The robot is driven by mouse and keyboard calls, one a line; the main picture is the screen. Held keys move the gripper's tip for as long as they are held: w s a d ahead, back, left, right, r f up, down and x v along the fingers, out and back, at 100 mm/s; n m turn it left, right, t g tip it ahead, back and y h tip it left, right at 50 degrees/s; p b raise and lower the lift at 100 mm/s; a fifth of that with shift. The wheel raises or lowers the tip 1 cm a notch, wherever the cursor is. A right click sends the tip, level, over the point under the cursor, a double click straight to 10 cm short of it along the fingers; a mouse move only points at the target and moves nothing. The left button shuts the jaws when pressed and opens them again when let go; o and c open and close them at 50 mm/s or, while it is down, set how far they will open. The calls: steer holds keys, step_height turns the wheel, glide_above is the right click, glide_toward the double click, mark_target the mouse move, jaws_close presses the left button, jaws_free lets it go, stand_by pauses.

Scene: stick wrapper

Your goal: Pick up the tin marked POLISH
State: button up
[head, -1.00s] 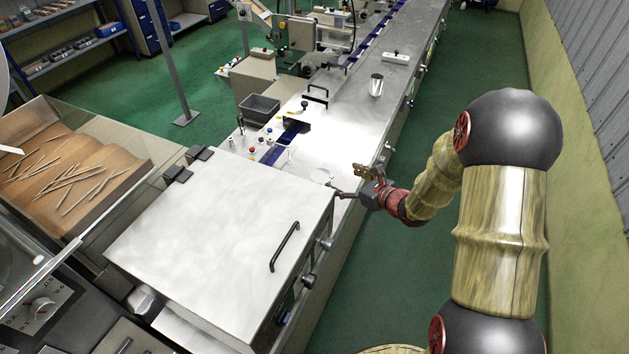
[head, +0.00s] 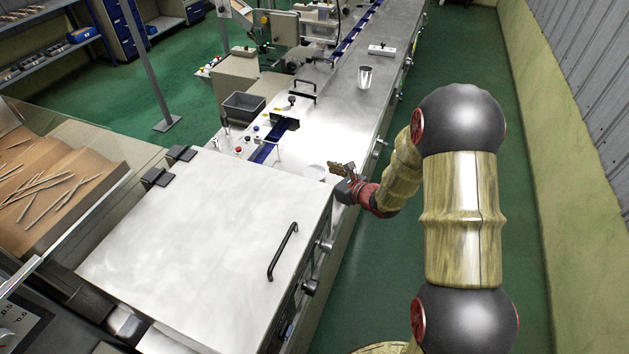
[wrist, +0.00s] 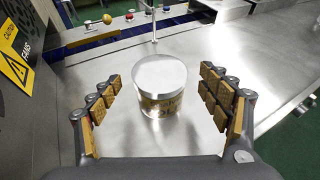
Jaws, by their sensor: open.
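A short round tin (wrist: 160,85) with a pale, plain lid and a gold-toned label stands upright on the steel worktop in the wrist view. Lettering shows on its side, but I cannot read it clearly. My gripper (wrist: 160,92) is open, with its padded fingers to the left and right of the tin and a gap on each side. In the head view the tin's pale top (head: 313,171) lies just left of my gripper (head: 338,172), which is low over the worktop and partly hides it.
A large steel box lid with a black handle (head: 283,252) lies in front. A thin upright rod (wrist: 154,22) stands behind the tin. A metal cup (head: 365,77) and a white block (head: 381,50) stand farther along the worktop. A grey bin (head: 243,106) is at the left.

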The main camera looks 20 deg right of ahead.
mark_target(315, 175)
steer(key=x, duration=0.3)
steer(key=shift+f, duration=0.25)
steer(key=shift+c, duration=1.2)
steer(key=c, duration=1.3)
